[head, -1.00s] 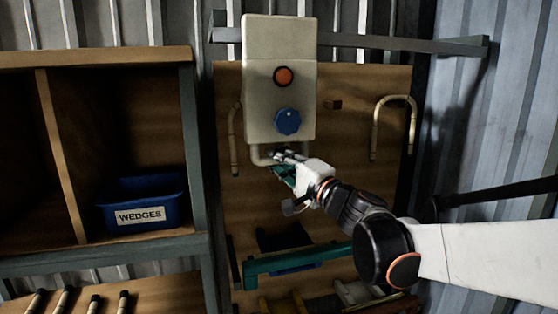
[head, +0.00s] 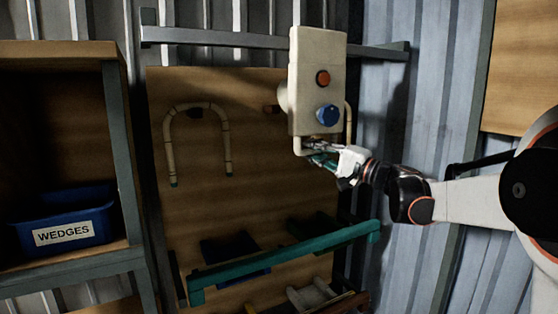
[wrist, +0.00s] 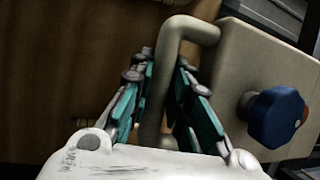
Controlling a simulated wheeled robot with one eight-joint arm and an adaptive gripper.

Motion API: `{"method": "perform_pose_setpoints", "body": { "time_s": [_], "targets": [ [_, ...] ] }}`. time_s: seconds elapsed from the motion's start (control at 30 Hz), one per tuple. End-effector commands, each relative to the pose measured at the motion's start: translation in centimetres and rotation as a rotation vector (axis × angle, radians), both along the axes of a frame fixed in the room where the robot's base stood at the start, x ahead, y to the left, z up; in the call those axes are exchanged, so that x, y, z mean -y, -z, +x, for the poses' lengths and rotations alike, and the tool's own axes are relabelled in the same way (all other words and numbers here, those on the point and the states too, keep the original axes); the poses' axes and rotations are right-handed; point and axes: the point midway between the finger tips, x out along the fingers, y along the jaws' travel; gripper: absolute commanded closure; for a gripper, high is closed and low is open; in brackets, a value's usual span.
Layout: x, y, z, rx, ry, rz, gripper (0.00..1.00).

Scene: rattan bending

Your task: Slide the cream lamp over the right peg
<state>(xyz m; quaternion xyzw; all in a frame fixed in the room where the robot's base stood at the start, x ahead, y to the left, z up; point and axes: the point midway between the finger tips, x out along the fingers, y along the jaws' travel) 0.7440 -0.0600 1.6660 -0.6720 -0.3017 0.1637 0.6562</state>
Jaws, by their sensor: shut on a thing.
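The cream lamp (head: 310,75) is a tall box with an orange button, a blue knob and a bent cream tube at its bottom. It stands upright in front of the wooden board's right side. My gripper (head: 322,152) is shut on the tube below the box. In the wrist view, my gripper's teal fingers (wrist: 163,95) lie on both sides of the cream tube, and the lamp's box (wrist: 245,75) is at right. A short wooden peg (head: 271,109) shows just left of the lamp. I cannot see the right peg; the lamp covers that area.
A bent cane hoop (head: 170,145) hangs at the board's left; another hoop (head: 348,122) is partly hidden behind the lamp. A grey rail (head: 230,38) crosses above. A teal bar (head: 290,255) runs below. A blue WEDGES bin (head: 95,210) sits in the left shelf.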

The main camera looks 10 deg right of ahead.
Motion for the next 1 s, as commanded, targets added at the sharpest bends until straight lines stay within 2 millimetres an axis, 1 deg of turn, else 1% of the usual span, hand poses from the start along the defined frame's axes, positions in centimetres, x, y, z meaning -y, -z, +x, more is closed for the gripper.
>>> {"method": "perform_pose_setpoints", "body": {
  "time_s": [0.03, 0.2, 0.4, 0.5, 0.6, 0.73, 0.83, 1.0],
  "targets": [
    [2.1, 0.2, 0.6, -0.001, 0.006, -0.002, 1.0],
    [7.9, 0.2, 2.2, -0.001, 0.007, -0.003, 1.0],
    [13.5, 0.1, 3.8, -0.001, 0.006, -0.002, 1.0],
    [15.6, 0.1, 4.5, -0.001, 0.005, -0.003, 1.0],
    [17.2, 0.1, 4.9, -0.001, 0.003, -0.003, 1.0],
    [18.7, 0.1, 5.4, -0.001, 0.003, -0.003, 1.0],
    [19.3, 0.1, 5.5, -0.001, 0.003, -0.003, 1.0],
    [19.6, 0.1, 5.6, 0.0, 0.001, -0.003, 1.0]
  ]
}}
